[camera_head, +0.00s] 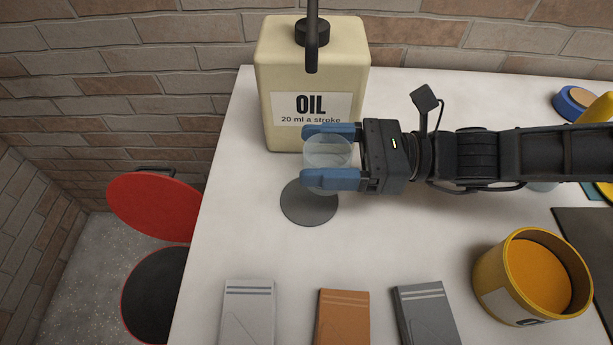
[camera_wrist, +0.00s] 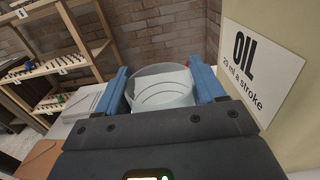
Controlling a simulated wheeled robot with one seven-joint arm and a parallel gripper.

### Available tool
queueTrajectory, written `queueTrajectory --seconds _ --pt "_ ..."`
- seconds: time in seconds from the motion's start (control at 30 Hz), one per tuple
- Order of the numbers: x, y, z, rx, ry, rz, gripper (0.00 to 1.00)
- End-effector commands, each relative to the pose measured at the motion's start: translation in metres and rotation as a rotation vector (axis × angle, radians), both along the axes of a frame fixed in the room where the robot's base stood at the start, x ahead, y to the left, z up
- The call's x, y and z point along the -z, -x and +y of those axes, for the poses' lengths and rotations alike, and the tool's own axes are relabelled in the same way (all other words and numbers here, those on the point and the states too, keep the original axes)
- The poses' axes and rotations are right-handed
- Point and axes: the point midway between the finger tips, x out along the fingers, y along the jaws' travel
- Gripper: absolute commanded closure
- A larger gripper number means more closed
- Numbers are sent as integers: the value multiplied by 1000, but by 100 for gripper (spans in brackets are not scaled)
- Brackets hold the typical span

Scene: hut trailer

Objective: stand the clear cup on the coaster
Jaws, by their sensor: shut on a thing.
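The clear cup (camera_head: 327,154) is held between the blue fingers of my gripper (camera_head: 331,156), which is shut on it. It also shows between the fingers in the wrist view (camera_wrist: 162,88), with its open rim visible. The dark grey round coaster (camera_head: 309,206) lies on the white table, showing below and to the left of the cup in the head view. My lower finger covers part of the coaster's upper edge. I cannot tell exactly how high the cup is above the table.
The cream oil container (camera_head: 312,85) stands close beside my gripper at the back. A yellow tin (camera_head: 530,276) stands at right. Grey, orange and dark flat boxes (camera_head: 343,318) lie along the front. The table's left edge is near the coaster; red and black round things (camera_head: 153,206) lie beyond it.

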Motion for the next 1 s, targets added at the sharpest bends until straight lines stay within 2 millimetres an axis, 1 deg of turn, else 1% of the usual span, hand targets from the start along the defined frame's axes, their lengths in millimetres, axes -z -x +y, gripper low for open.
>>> queueTrajectory --seconds 0.03,0.1,0.2,0.27,0.5,0.57,0.97,1.0 --pt "2 2 8 0 -3 2 63" --pt "8 3 15 0 -2 1 63" --pt "12 5 21 0 -1 0 63" --pt "15 5 22 0 0 -1 63" --pt "45 5 22 2 -1 -1 63" --pt "50 5 22 2 0 0 63" --pt "57 5 22 -1 1 -2 63" --pt "56 5 22 0 1 -2 27"
